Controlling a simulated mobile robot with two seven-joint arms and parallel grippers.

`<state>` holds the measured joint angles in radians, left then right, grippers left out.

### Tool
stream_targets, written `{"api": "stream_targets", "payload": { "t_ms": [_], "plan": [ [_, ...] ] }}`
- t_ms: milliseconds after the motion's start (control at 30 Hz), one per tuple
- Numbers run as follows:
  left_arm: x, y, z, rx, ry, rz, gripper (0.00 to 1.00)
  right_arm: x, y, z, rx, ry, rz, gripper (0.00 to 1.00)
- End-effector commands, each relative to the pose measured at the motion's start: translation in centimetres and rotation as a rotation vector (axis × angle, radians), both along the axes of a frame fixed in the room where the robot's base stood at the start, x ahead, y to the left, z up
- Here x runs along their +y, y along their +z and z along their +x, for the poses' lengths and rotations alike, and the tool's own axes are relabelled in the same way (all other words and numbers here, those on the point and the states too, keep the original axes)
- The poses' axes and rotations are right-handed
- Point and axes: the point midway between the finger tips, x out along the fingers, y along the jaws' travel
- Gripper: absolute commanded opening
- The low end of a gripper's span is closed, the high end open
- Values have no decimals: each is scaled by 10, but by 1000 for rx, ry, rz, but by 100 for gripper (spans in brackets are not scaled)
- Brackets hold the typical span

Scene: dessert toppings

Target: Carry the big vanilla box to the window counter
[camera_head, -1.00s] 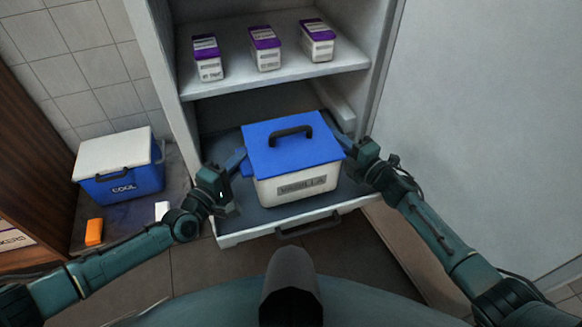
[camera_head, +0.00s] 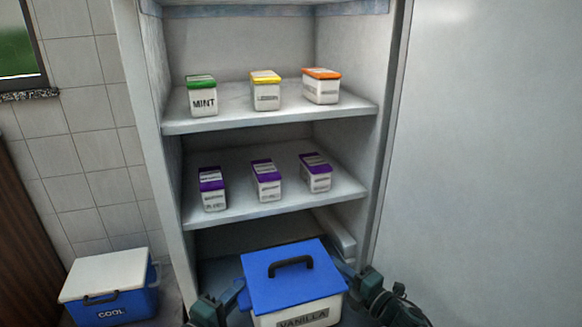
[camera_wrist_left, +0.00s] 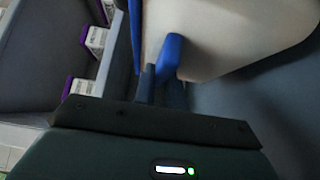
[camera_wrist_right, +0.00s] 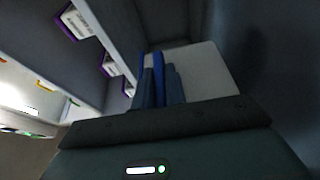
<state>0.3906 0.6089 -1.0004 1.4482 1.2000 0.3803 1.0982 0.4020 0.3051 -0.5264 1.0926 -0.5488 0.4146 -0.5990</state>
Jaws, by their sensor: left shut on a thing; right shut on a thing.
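The big vanilla box (camera_head: 290,277) is white with a blue lid, a dark top handle and a VANILLA label. It is upright at the bottom of the head view, in front of the lower part of the white cabinet. My left gripper (camera_head: 236,293) is at its left side, shut on a blue side grip of the box, which shows in the left wrist view (camera_wrist_left: 172,55). My right gripper (camera_head: 347,275) is at its right side. In the right wrist view its fingers are shut on the other blue side grip (camera_wrist_right: 158,65). The box's underside is out of view.
The cabinet shelf (camera_head: 280,205) above holds purple-lidded tubs (camera_head: 266,181); a higher shelf (camera_head: 270,116) holds mint, yellow and orange tubs. A COOL box (camera_head: 112,290) stands at left. A window (camera_head: 18,45) with a stone sill (camera_head: 28,95) is at upper left.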

Motion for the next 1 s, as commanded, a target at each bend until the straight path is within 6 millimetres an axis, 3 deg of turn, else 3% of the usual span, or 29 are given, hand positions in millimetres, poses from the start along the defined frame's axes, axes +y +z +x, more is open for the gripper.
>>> {"api": "stream_targets", "payload": {
  "t_ms": [1000],
  "plan": [
    [-5,55,-37,-6,-5,-15,0,-2,55,-35,-9,-3,3,0]
  ]
}}
